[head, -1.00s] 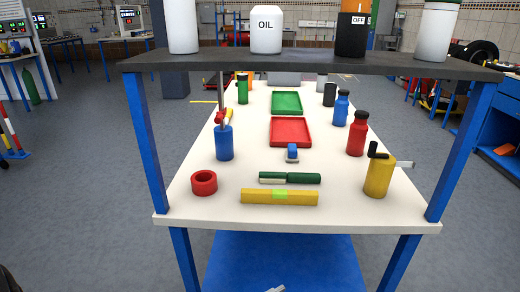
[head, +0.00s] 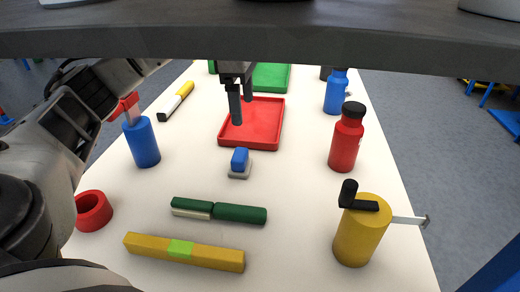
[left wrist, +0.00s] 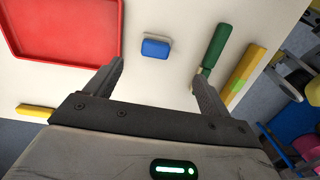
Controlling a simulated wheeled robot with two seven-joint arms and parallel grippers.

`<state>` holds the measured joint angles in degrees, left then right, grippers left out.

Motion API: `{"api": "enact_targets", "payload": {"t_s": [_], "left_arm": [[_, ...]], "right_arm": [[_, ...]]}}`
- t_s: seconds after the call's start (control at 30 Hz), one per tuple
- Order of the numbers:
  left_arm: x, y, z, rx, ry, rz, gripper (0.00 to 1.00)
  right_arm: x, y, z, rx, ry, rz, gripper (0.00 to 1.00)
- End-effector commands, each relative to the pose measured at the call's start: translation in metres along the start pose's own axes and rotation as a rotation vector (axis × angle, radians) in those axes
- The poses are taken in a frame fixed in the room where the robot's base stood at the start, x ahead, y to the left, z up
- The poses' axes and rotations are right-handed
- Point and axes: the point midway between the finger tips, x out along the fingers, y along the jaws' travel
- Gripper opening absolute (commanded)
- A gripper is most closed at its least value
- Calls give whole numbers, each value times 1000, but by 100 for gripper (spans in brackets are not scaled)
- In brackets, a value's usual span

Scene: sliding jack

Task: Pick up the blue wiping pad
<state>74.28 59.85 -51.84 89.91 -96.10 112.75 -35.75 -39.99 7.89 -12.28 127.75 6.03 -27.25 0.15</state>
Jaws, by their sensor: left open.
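The blue wiping pad (head: 240,160) is a small blue block on a grey base, resting on the white table in front of the red tray (head: 262,124). It also shows in the left wrist view (left wrist: 155,48), ahead of and between the fingers, not touched by them. My left gripper (head: 241,112) is open and empty, above the near part of the red tray and a little behind the pad in the head view. In the left wrist view its two fingers (left wrist: 158,76) are spread wide. My right gripper is not in view.
A green cylinder (head: 238,214) and a yellow bar (head: 200,255) lie nearer. A yellow can with a crank (head: 358,235) and a red bottle (head: 346,140) stand right. A blue cylinder (head: 142,145) and red ring (head: 93,210) are left. A dark shelf (head: 400,45) crosses above.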

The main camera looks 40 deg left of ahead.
Motion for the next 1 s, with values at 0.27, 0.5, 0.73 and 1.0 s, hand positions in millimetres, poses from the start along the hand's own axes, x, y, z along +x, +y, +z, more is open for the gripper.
{"api": "enact_targets", "payload": {"t_s": [0.27,0.5,0.73,1.0], "left_arm": [[34,4,-18,-21,51,13,82],[78,4,-20,-21,49,15,82],[97,5,-20,-21,47,18,82],[132,1,-22,-20,47,15,82]], "right_arm": [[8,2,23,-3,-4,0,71],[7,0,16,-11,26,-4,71],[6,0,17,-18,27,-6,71],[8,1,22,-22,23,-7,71]]}}
